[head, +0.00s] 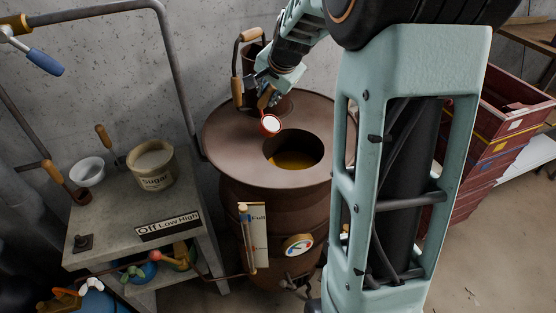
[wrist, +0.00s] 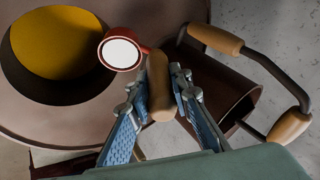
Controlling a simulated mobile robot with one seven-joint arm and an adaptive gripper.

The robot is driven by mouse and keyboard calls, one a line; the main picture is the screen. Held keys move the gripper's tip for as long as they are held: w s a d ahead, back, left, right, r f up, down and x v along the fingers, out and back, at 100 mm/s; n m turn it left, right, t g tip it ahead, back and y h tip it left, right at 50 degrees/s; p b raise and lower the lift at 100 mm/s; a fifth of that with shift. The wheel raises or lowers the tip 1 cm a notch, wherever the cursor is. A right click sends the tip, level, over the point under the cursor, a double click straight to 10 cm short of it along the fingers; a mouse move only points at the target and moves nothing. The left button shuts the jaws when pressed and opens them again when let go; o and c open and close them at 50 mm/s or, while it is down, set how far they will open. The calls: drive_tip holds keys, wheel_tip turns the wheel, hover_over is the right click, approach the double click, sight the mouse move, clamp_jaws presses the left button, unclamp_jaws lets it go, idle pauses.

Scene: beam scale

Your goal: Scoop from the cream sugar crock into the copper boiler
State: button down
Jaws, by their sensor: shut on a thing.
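My gripper (head: 264,90) is shut on the wooden handle of a scoop (head: 270,125) with a small red-brown cup. White sugar fills the cup in both views; it also shows in the wrist view (wrist: 122,54). The cup is over the top of the copper boiler (head: 228,130), at the upper-left edge of its round opening. Yellow-brown liquid (wrist: 55,42) shows inside the opening. The cream sugar crock (head: 153,181), labelled "Sugar", stands open on the bench at left, with white sugar inside. My gripper is well to its right.
A brown vessel with wooden-grip handles (wrist: 235,85) stands behind the opening, close to my gripper. The grey bench (head: 115,215) holds a white bowl (head: 88,170), another wooden-handled tool and a switch panel. A gauge and sight tube are on the boiler's front. Red crates stand at right.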

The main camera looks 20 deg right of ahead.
drive_tip(key=shift+f+b, duration=0.3)
drive_tip(key=shift+b, duration=0.1)
drive_tip(key=shift+s+b, duration=0.1)
drive_tip(key=shift+b, duration=0.35)
drive_tip(key=shift+s+d+r+m+t+y+b, duration=0.15)
drive_tip(key=shift+s+d+t+y+b, duration=0.35)
drive_tip(key=shift+b, duration=3)
drive_tip(key=shift+s+d+m+t+y+b, duration=0.25)
drive_tip(key=shift+s+d+t+b, duration=0.4)
drive_tip(key=shift+b, duration=2.8)
drive_tip(key=shift+s+r+t+b, duration=0.1)
drive_tip(key=shift+r+t+b, duration=0.15)
drive_tip(key=shift+b, duration=0.3)
drive_tip(key=shift+s+d+f+y+b, duration=0.15)
drive_tip(key=shift+s+f+y+b, duration=0.1)
drive_tip(key=shift+b, duration=1)
drive_tip(key=shift+s+d+f+m+t+y+b, duration=0.15)
drive_tip(key=shift+s+d+m+t+y+b, duration=0.5)
drive_tip(key=shift+b, duration=4.4)
drive_tip(key=shift+s+d+n+t, duration=0.25)
drive_tip(key=shift+s+t, duration=0.15)
drive_tip(key=shift+t, duration=0.25)
